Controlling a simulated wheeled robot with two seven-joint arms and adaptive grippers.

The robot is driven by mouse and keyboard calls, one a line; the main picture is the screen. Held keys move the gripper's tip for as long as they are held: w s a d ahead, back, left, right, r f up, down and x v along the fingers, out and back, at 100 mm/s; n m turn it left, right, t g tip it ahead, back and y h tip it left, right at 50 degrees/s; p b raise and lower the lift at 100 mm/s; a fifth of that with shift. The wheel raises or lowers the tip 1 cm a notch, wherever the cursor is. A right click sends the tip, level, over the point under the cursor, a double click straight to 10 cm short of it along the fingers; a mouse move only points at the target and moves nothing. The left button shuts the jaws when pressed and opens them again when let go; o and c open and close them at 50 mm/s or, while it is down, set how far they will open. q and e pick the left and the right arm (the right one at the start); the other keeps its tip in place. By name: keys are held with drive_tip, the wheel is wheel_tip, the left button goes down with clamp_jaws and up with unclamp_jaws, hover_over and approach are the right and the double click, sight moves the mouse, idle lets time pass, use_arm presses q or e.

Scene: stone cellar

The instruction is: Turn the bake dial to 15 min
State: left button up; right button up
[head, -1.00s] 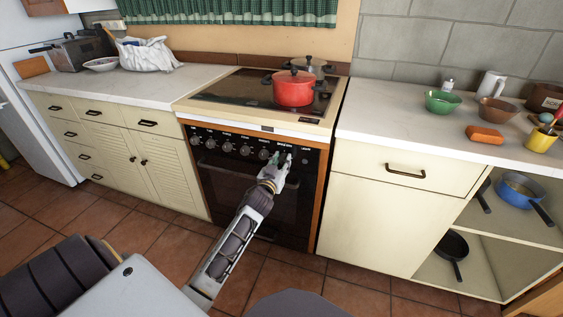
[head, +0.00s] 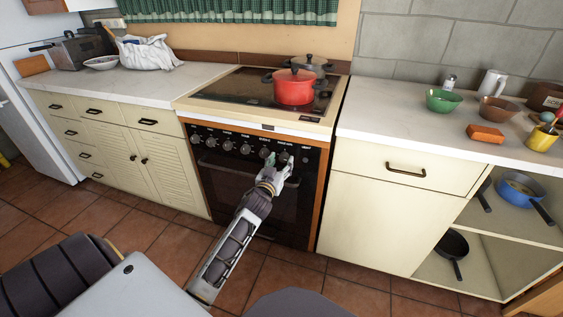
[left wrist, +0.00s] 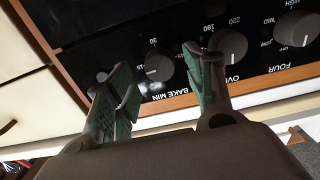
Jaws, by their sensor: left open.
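The bake dial (left wrist: 160,68) is a round grey knob on the black oven panel, marked "BAKE MIN" and seen upside down in the left wrist view. A pale pointer mark shows on it; its exact setting is hard to read. My left gripper (left wrist: 155,62) is open, with one green-padded finger on each side of the dial in that view. I cannot tell whether either finger touches it. In the head view my left gripper (head: 281,160) is at the right end of the knob row and partly hides the dial there. My right gripper is not in view.
The oven dial (left wrist: 232,46) is close beside the right finger in the wrist view. The black oven door (head: 235,178) is below the panel. A red pot (head: 294,88) stands on the stove. Cream cupboards (head: 385,205) flank the stove, with tiled floor (head: 115,235) in front.

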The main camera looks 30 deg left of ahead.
use_arm(q)
drive_tip(key=v, duration=1)
drive_tip(key=shift+s, duration=0.15)
idle(0.9)
